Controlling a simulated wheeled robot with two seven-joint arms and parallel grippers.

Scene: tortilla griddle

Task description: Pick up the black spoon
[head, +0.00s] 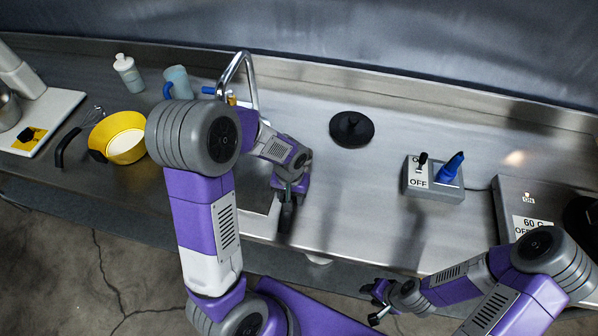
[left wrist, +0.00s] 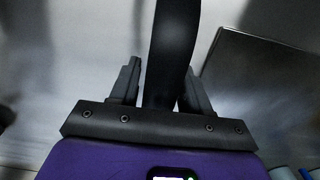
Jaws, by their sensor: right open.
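A long black piece, which looks like the black spoon's handle (left wrist: 172,45), runs between the fingers of my left gripper (left wrist: 158,88) in the left wrist view. A gap shows between the left finger and the handle; the handle overlaps the right finger, so contact there is unclear. The fingers stand apart. In the head view my left gripper (head: 287,205) points down at the counter near the sink's right side, and the spoon is hard to tell from the dark fingers. Its bowl is not visible. My right gripper (head: 375,302) is open and empty in front of the counter's edge.
A black round lid (head: 352,128) lies on the steel counter (head: 330,200). A switch box (head: 433,178) stands to the right. A faucet (head: 240,70) rises behind my left arm. A yellow bowl (head: 125,145), a whisk (head: 75,133) and a white bottle (head: 128,73) are at left.

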